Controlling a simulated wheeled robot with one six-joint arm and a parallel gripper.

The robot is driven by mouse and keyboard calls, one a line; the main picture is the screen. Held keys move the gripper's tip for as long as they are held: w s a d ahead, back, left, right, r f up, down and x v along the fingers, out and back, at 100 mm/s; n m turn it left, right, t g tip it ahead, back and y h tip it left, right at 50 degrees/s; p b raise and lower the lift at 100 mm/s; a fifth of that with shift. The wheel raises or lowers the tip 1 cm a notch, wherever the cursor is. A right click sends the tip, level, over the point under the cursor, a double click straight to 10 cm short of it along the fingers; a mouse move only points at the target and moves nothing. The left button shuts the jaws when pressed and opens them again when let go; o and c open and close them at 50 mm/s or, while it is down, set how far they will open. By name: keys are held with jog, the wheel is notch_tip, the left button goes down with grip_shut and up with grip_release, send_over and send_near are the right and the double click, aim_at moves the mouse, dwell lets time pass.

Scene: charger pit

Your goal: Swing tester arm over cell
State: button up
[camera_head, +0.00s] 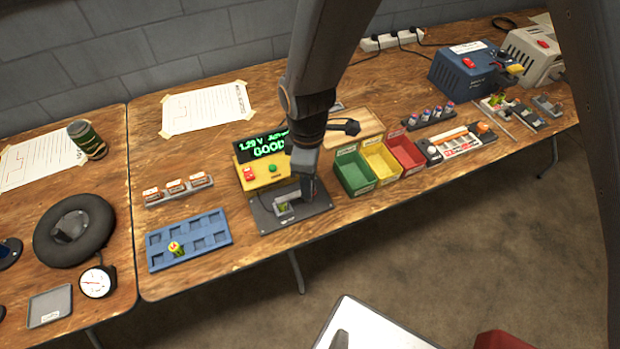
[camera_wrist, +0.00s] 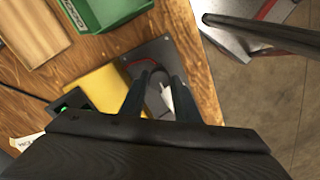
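The tester is a yellow box (camera_head: 253,175) on a dark grey base plate (camera_head: 262,217). Its screen (camera_head: 262,147) shows "1.29 V" and "GOOD" in green. A small holder (camera_head: 284,209) with something greenish, seemingly a cell, sits on the plate. My gripper (camera_head: 305,195) is low over the plate's right side, beside the holder. In the wrist view the yellow box (camera_wrist: 100,88) is left of my gripper (camera_wrist: 157,92). Its fingers stand apart, with a dark rounded part and a whitish piece seen between them. The tester arm is mostly hidden; I cannot tell its exact position or whether I touch it.
A blue tray (camera_head: 213,238) with one yellowish cell (camera_head: 176,248) lies to the left. Green (camera_head: 354,174), yellow (camera_head: 381,161) and red (camera_head: 406,152) bins stand close to the right. A wooden tray (camera_head: 362,122) is behind them. The table's front edge is near the plate.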

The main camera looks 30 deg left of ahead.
jog(key=o, duration=0.3)
jog(key=shift+s, duration=0.15)
jog(key=shift+w+r, duration=0.2)
jog(key=shift+r, duration=0.15)
jog(key=shift+s+r+b, duration=0.1)
jog(key=shift+r+b, duration=0.8)
jog(key=shift+r, duration=2.65)
